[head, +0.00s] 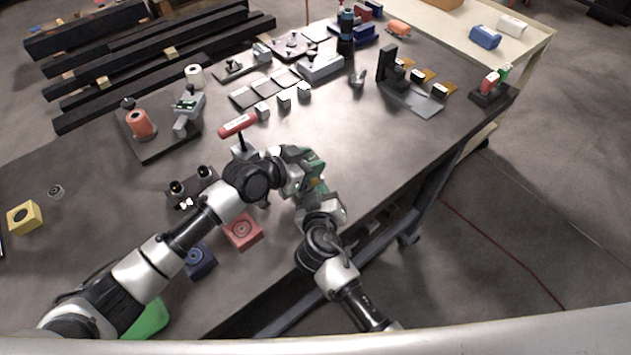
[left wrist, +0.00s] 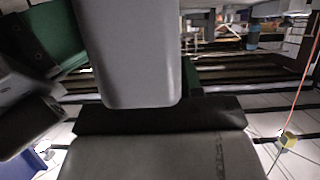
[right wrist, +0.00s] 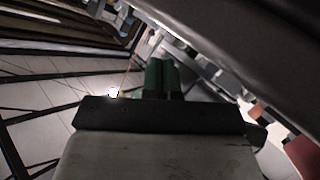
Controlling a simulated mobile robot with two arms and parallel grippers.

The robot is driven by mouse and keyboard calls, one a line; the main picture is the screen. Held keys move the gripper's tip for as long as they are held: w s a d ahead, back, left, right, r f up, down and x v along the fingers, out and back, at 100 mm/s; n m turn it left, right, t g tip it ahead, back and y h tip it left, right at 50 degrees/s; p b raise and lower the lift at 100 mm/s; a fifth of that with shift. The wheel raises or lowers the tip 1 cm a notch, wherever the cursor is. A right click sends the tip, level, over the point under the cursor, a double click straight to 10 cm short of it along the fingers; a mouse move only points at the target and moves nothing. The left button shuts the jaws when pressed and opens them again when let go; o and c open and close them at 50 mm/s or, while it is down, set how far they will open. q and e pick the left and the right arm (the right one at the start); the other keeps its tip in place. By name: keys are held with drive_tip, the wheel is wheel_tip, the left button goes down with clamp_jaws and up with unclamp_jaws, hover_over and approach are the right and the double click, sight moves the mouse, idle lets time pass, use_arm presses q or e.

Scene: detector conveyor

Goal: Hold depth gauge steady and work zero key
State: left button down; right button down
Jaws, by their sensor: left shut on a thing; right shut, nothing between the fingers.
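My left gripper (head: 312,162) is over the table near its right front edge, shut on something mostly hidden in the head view. In the left wrist view a smooth grey block (left wrist: 125,50) fills the space before the left fingers; I cannot tell for sure that it is the depth gauge. My right gripper (head: 318,188) is just below the left one in the head view, close to it. Its green fingers (right wrist: 162,78) are together and empty. The zero key cannot be made out. A grey device with a green display (head: 187,105) stands on a dark plate at the left.
A red-handled tool (head: 238,125) stands behind my left arm. A red block (head: 243,230) and a dark blue block (head: 198,260) lie near the front edge. Small grey blocks (head: 284,101) stand farther back. The table's right middle is clear.

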drive_tip(key=shift+w+a, duration=0.15)
idle(0.5)
drive_tip(key=shift+s+d, duration=0.5)
drive_tip(key=shift+s, duration=0.15)
drive_tip(key=shift+s+d, duration=0.75)
drive_tip(key=shift+s, duration=0.3)
drive_tip(key=shift+s+d, duration=0.7)
drive_tip(key=shift+s, duration=0.3)
use_arm(q)
drive_tip(key=c, duration=0.6)
unclamp_jaws()
drive_tip(key=shift+c, duration=0.2)
